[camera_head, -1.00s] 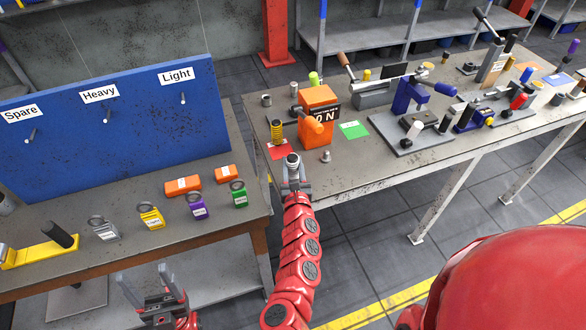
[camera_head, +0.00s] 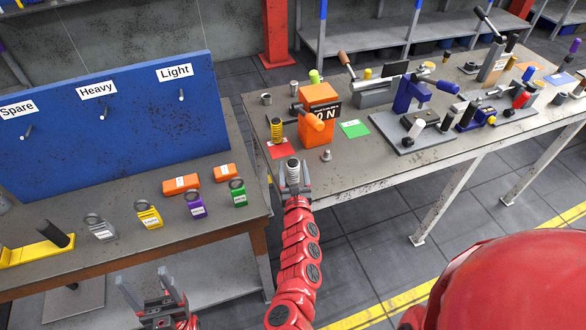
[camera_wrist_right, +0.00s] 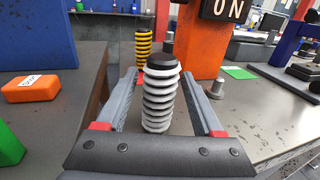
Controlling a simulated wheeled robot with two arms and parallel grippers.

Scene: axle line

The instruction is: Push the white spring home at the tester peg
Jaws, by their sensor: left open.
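The white spring (camera_head: 293,173) is upright between the fingers of my right gripper (camera_head: 294,187), near the tester table's left front edge. In the right wrist view the spring (camera_wrist_right: 159,100) has pale coils and a dark top end, and the gripper (camera_wrist_right: 158,90) has a finger on each side of it. The orange tester (camera_head: 319,115) stands behind, with a "0 N" display. A short metal peg (camera_head: 326,155) stands in front of it, apart from the spring; the peg (camera_wrist_right: 217,89) shows to the spring's right in the wrist view. My left gripper (camera_head: 147,290) is open and empty, low at left.
A yellow spring (camera_head: 277,130) stands by a red card (camera_head: 281,150), left of the tester. A green card (camera_head: 354,129) lies to its right. Clamps and fixtures crowd the table farther right.

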